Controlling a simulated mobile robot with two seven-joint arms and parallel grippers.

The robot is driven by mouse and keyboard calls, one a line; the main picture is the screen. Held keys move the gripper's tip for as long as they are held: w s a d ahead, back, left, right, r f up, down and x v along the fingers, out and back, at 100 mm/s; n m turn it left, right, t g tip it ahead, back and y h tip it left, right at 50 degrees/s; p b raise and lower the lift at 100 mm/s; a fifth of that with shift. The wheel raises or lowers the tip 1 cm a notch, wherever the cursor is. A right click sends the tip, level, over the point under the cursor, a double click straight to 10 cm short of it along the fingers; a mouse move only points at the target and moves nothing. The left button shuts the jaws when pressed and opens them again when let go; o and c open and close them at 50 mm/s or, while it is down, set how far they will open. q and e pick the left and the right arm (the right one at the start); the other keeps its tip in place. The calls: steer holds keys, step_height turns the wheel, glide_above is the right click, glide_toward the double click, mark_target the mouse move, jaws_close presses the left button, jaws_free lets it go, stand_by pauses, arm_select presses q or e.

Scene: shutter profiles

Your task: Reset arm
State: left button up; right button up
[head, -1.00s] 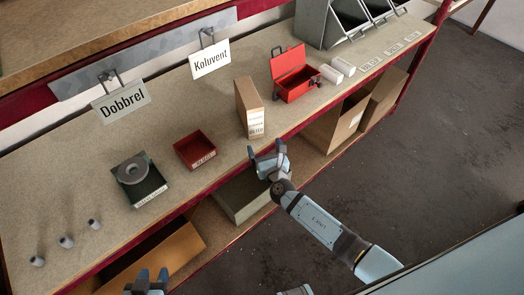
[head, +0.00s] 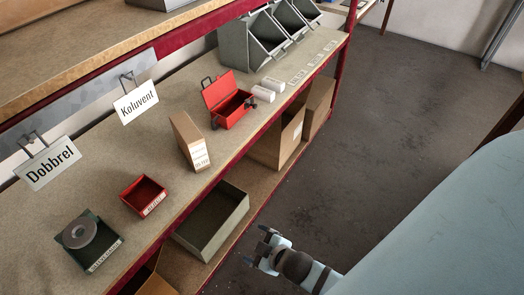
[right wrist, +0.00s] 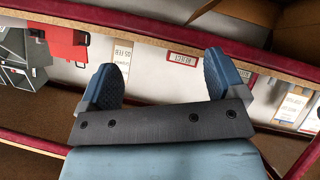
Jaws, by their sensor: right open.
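My right gripper (head: 259,244) is at the lower middle of the head view, out over the dark floor in front of the shelf unit. It holds nothing. In the right wrist view its two blue-grey fingers (right wrist: 163,80) stand wide apart with nothing between them. My left gripper is not in the head view.
The workbench (head: 90,195) carries a dark green tray (head: 103,262) with a grey ring, a red tray (head: 143,195), a cardboard box (head: 188,142), an open red toolbox (head: 230,103) and grey bins (head: 250,45). A grey-green crate (head: 212,222) sits on the lower shelf. The floor right is clear.

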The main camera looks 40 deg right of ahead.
steer(key=s+m, duration=0.1)
steer(key=s+r+m+y, duration=0.1)
steer(key=m, duration=0.1)
steer(key=s+m, duration=0.1)
steer(key=shift+s+a+r, duration=0.15)
steer(key=shift+a+r, duration=0.15)
steer(key=shift+a, duration=0.1)
step_height(320, 180, up, 4)
steer(key=p, duration=0.4)
steer(key=shift+d+r+p, duration=0.15)
steer(key=shift+r+p, duration=0.1)
steer(key=shift+p, duration=0.15)
steer(key=shift+r, duration=0.1)
